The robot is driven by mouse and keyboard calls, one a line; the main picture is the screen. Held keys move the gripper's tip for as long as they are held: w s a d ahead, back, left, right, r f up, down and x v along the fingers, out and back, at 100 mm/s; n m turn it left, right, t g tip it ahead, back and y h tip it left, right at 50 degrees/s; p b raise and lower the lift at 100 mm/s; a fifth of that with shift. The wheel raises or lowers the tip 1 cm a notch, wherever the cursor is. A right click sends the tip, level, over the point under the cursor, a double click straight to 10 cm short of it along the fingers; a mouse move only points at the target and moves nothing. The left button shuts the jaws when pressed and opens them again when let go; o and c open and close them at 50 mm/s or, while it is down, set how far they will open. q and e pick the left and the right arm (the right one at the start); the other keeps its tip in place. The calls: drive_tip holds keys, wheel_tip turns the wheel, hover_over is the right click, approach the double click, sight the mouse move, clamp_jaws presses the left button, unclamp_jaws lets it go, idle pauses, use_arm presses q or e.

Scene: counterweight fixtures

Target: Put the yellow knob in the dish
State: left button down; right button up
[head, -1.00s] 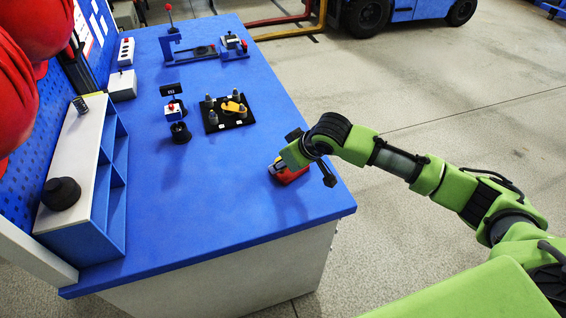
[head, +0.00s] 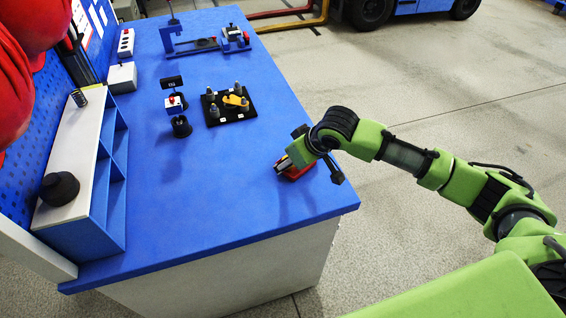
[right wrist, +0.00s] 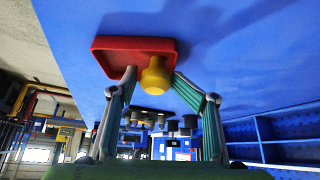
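The red dish (head: 298,173) lies on the blue bench top near its right edge, partly hidden by my right gripper. The right wrist view shows the dish (right wrist: 112,45) as a shallow tray with a raised rim. The yellow knob (right wrist: 155,77) is between my right fingertips (right wrist: 154,72), overlapping the dish's near rim. The fingers stand on either side of the knob, with a narrow gap visible on the left. I cannot tell whether the knob touches the dish floor. My right gripper (head: 286,165) is low over the dish in the head view. My left gripper is out of view.
A black fixture plate (head: 226,117) with grey posts and a yellow piece stands further back. Small black stands (head: 181,126) are left of it. A shelf unit (head: 75,160) lines the bench's left side. The bench front is clear.

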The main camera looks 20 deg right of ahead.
drive_tip(key=v, duration=1.1)
drive_tip(key=shift+r, duration=0.15)
drive_tip(key=shift+w+a, duration=0.15)
drive_tip(key=shift+a, duration=0.05)
